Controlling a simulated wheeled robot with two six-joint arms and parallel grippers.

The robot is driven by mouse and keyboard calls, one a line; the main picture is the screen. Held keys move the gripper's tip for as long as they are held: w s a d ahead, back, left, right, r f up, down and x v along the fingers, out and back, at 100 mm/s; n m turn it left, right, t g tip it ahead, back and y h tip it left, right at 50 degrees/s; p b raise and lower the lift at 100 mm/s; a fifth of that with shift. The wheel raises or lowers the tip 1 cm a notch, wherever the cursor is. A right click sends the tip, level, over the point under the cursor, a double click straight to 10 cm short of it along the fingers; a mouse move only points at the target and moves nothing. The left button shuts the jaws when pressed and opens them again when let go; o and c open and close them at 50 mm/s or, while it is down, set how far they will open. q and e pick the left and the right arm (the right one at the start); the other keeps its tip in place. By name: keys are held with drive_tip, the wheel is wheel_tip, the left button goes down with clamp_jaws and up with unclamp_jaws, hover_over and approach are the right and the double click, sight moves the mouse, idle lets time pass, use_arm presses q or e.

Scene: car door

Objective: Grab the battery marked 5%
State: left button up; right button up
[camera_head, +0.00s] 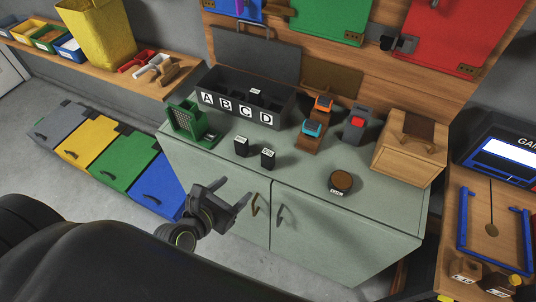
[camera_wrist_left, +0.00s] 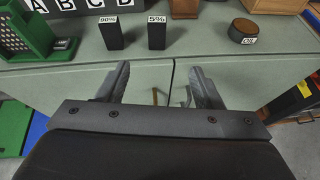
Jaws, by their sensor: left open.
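The battery marked 5% (camera_wrist_left: 157,34) is a small black upright block with a white label on top. It stands on the grey-green cabinet top, and in the head view it is the right one (camera_head: 268,159) of two similar blocks. The battery marked 90% (camera_wrist_left: 111,34) stands just left of it, apart from it; it also shows in the head view (camera_head: 241,147). My left gripper (camera_head: 230,190) is open and empty, in front of the cabinet's front edge. In the left wrist view its fingers (camera_wrist_left: 159,75) point towards the 5% battery, with a gap between. My right gripper is not in view.
A black box lettered A to D (camera_head: 245,103) stands behind the batteries. A green holder (camera_head: 190,124) is at left, and a round brown object (camera_head: 341,182) at right. Orange-and-blue items (camera_head: 314,125) and a wooden box (camera_head: 408,152) stand farther back. Cabinet top around the batteries is clear.

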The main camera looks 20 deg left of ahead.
use_arm(q)
drive_tip(key=r, duration=0.2)
drive_tip(key=p, duration=0.1)
approach(266, 154)
drive_tip(key=w+d+f, duration=0.1)
drive_tip(key=w, duration=0.2)
drive_tip(key=shift+n, duration=0.3)
drive_tip(key=shift+f+p+x, duration=0.25)
drive_tip(key=shift+p+x, duration=0.2)
drive_tip(key=shift+x, duration=2.25)
drive_tip(key=shift+s+a, duration=0.1)
drive_tip(key=shift+a, duration=0.1)
drive_tip(key=c, duration=1.1)
